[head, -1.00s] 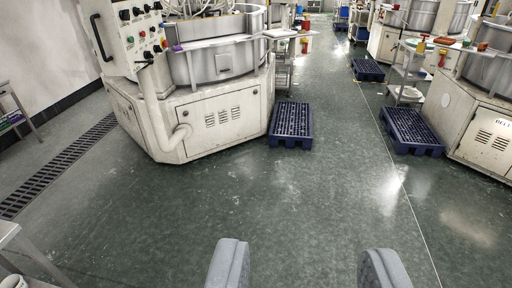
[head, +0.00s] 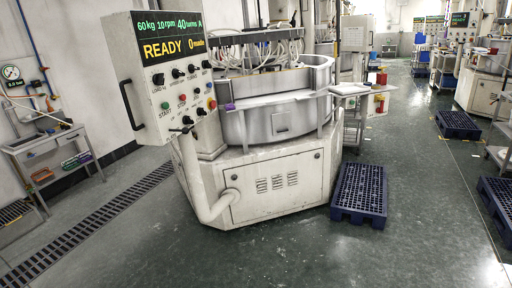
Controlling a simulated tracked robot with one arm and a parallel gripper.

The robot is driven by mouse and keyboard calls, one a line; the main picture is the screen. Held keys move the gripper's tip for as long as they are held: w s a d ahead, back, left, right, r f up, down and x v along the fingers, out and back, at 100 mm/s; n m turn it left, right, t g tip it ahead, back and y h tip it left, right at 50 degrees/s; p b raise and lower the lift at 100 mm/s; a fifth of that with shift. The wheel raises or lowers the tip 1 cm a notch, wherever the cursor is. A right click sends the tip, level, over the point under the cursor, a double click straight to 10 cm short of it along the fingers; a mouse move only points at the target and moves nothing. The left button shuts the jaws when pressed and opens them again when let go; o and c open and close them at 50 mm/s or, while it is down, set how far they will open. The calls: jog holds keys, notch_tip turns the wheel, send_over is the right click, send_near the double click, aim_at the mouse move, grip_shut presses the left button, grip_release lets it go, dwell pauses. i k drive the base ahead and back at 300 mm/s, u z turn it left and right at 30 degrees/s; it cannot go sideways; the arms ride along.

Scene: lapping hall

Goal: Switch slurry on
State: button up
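A white control panel (head: 139,88) stands at the front left of a large lapping machine (head: 275,190). Its display (head: 172,36) reads "60 kg 10 rpm 40 turns A" and "READY 0 made". Below are a row of black knobs, a green button (head: 164,106) labelled START, a red button (head: 182,106) labelled STOP, and more small knobs and buttons. A black lever-like handle (head: 185,130) sits at the panel's lower edge. The labels are too small for me to pick out a slurry switch. My gripper is not in this view.
A dark blue pallet (head: 359,194) lies on the floor right of the machine. A grey side table (head: 40,140) stands by the left wall under a gauge (head: 11,72). A drain grate (head: 85,228) crosses the floor. The floor in front is clear.

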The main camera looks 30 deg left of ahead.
aim_at(187, 119)
jog(key=u, duration=0.1)
jog(key=i, duration=1.3)
jog(key=u, duration=0.4)
jog(key=i, duration=1.45)
jog(key=u, duration=0.25)
